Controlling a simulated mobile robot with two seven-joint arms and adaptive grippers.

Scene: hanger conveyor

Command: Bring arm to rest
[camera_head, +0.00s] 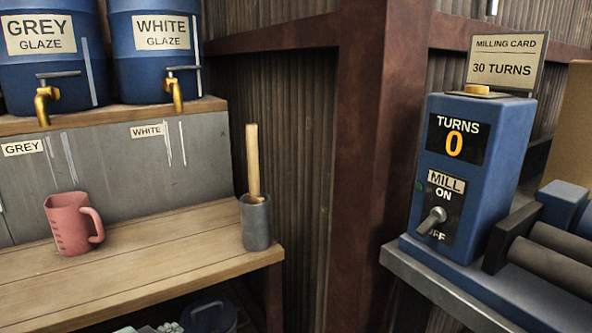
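Neither of my grippers nor any part of my arms shows in the head view. A pink jug (71,224) with its handle to the right stands upright on the wooden bench (150,262). A grey cup (256,222) holding an upright wooden stick (252,163) stands at the bench's right end. A blue mill box (480,170) on the right reads TURNS 0, with a toggle switch (432,220) between ON and OFF labels. A milling card (505,62) above it reads 30 TURNS.
A grey glaze barrel (50,75) and a white glaze barrel (153,65), both blue with brass taps, stand on a shelf above the bench. Dark rollers (560,250) lie right of the mill box. A brown post (375,150) separates the two work areas.

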